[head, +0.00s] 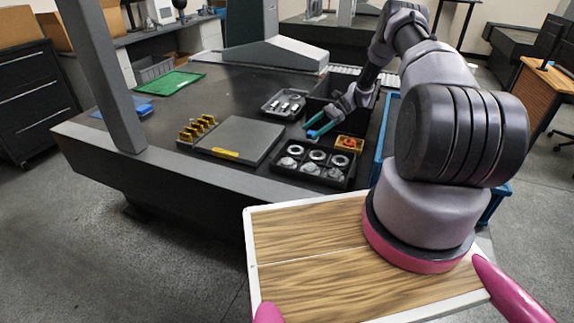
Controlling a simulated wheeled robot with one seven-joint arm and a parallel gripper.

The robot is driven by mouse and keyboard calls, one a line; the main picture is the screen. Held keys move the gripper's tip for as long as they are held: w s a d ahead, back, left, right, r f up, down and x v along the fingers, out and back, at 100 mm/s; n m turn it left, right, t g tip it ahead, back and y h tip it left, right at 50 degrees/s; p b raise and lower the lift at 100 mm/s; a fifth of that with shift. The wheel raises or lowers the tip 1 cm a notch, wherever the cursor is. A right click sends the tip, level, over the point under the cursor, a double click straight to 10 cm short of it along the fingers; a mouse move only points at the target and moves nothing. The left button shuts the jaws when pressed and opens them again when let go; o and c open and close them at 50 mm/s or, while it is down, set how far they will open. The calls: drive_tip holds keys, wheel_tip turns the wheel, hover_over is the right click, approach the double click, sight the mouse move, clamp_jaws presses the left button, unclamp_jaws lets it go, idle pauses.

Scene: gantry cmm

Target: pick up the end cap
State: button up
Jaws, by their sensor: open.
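My gripper (311,130) has teal fingers, spread apart with nothing visibly held between them. It hangs over the dark table, behind a black compartment tray (322,182) and in front of a grey tray. The black tray holds several round silvery parts: rings (317,155) in its back row and lumpier cap-like parts (311,168) in its front row. The grey tray (270,109) holds several small metal pieces (285,107). I cannot tell which of these parts is the end cap. A small blue patch (313,134) shows at the fingertips; whether it is a separate thing is unclear.
An orange box (349,143) with a red piece stands right of my gripper. A black bin (318,97) is behind it. A grey plate (240,139) and yellow parts (197,129) lie left. A gantry column (104,75) rises at the left.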

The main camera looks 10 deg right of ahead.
drive_tip(key=m+y, duration=0.1)
approach(288, 160)
drive_tip(key=x, duration=0.9)
clamp_jaws()
